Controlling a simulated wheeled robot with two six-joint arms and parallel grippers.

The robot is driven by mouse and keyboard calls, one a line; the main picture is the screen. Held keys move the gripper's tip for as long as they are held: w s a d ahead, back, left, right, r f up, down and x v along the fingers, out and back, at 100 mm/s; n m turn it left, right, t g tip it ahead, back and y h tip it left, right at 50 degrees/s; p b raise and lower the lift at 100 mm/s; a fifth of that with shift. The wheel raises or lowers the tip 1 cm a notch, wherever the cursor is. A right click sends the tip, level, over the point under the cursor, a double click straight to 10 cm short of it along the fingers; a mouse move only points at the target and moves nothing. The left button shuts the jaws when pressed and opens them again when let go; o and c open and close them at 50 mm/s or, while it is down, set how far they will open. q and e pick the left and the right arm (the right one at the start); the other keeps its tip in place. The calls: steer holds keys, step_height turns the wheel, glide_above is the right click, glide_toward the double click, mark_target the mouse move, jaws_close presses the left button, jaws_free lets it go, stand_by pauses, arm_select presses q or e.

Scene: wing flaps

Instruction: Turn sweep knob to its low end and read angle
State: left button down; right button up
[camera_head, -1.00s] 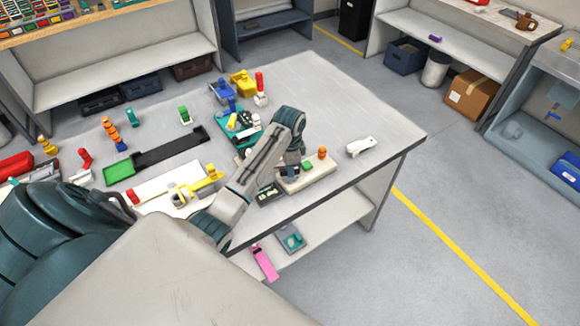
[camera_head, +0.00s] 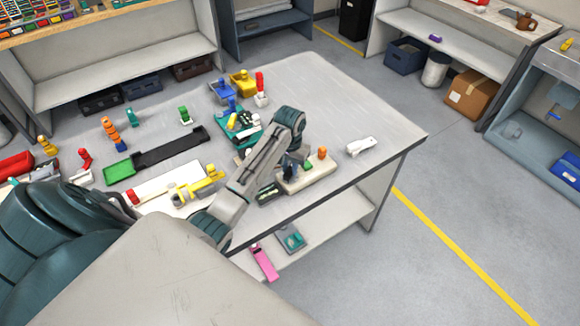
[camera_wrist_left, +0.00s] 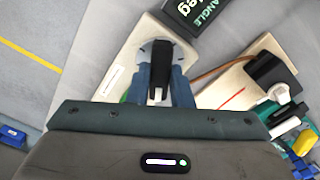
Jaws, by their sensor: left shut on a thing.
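A beige board (camera_head: 310,178) near the table's right front edge carries a green knob (camera_head: 308,167) and an orange knob (camera_head: 323,153). In the left wrist view the board (camera_wrist_left: 125,68) has a black knob (camera_wrist_left: 160,62) with a pale pointer on a light round dial. My left gripper (camera_wrist_left: 163,88) is shut on this black knob, one blue finger on each side. The gripper (camera_head: 291,166) also shows in the head view, partly hidden by my arm. A dark display (camera_wrist_left: 203,14) beside the board reads "ANGLE" and "deg"; its value is out of frame. My right gripper is not seen.
A white object (camera_head: 360,146) lies right of the board. In the wrist view, a second board (camera_wrist_left: 228,92) with a black block and brown wire stands close on the right. A teal tray (camera_head: 243,125) and coloured parts crowd the table behind. The table's right back area is clear.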

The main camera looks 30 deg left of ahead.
arm_select(q)
steer(key=n, duration=0.6)
steer(key=shift+n, duration=0.3)
steer(key=n, duration=0.4)
steer(key=shift+n, duration=0.4)
steer(key=c, duration=1.3)
jaws_free()
